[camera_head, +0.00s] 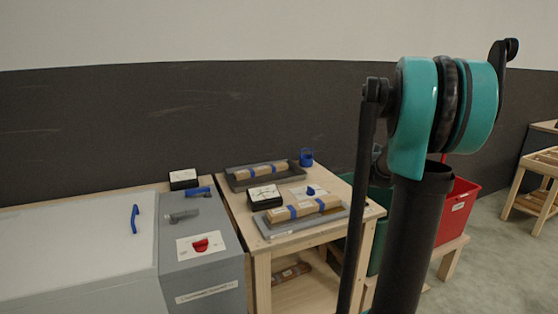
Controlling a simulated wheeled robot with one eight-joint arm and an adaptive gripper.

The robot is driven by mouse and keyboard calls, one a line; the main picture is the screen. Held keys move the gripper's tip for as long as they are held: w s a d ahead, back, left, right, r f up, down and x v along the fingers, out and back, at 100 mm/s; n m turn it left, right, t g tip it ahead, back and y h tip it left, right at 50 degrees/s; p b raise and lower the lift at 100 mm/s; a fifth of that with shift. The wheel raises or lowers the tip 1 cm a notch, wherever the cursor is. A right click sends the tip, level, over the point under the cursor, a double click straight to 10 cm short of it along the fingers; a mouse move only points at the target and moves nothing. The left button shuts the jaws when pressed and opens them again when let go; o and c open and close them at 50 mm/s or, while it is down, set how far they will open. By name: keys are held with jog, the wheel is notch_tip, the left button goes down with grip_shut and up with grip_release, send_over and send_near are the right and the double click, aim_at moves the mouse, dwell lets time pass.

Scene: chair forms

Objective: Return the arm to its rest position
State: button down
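My arm stands upright at the right in the head view, with a teal joint (440,105) at its top and dark links running down past the bottom edge. Black link parts show on both sides of the joint. I do not see my gripper or its fingers in this view. Whether it is open or shut, and whether it holds anything, is hidden.
A wooden table (234,205) bears two grey trays with blue-banded wooden pieces. A grey cabinet (215,270) with a red knob stands left of it. A red bin (460,203) and green bin (379,222) stand behind my arm.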

jog(key=s+a+f+n+g, duration=0.1)
jog(key=s+a+f, duration=0.4)
jog(key=s, duration=0.6)
jog(key=s+a+f+n+g, duration=0.1)
jog(key=s+a+f+n, duration=0.3)
jog(key=s, duration=0.7)
jog(key=s+a+f+n+g, duration=0.2)
jog(key=s+a+f, duration=0.3)
jog(key=s, duration=0.6)
jog(key=shift+a+f+n, duration=0.4)
jog(key=shift+a+n, duration=0.3)
jog(key=shift+a, duration=0.4)
